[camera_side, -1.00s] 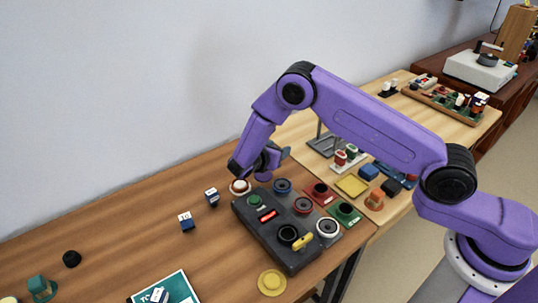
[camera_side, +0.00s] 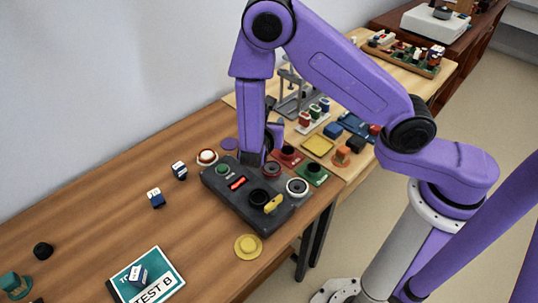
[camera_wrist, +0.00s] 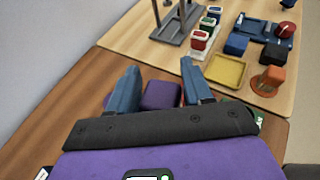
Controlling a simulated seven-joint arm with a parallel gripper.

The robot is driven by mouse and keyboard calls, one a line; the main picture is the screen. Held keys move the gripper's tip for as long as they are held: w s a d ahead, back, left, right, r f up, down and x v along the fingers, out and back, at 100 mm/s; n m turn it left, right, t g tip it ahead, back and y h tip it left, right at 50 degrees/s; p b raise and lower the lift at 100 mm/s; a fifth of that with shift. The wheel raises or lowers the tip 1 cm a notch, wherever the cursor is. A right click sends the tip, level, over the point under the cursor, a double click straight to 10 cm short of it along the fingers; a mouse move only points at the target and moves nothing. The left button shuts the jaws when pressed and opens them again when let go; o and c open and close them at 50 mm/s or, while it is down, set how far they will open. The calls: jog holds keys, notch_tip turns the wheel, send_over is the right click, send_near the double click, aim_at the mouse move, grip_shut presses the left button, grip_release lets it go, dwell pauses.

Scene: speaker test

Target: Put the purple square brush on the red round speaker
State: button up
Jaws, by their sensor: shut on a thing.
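My gripper (camera_side: 266,150) hangs low over the far edge of the dark grey panel (camera_side: 215,185). In the wrist view, my gripper (camera_wrist: 161,72) has its two blue-grey fingers on either side of the purple square brush (camera_wrist: 161,96) and is shut on it. In the side view the brush is hidden by the gripper. Whether the brush touches anything below is hidden. A purple disc (camera_side: 230,143) lies bare on the table, left of the gripper.

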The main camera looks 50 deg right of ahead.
aim_at(272, 163)
jog(key=shift+s+a+f+n+t+y, duration=0.2)
jog(key=shift+s+n+t+y, duration=0.15)
jog(key=shift+s+n, duration=0.15)
jog(key=shift+s+a+f+n+t+y, duration=0.15)
jog(key=shift+s+a+n+t+y, duration=0.1)
jog(key=shift+s+n+y, duration=0.25)
jog(key=shift+f, duration=3.95)
jog(key=shift+f, duration=0.1)
jog(key=o, duration=1)
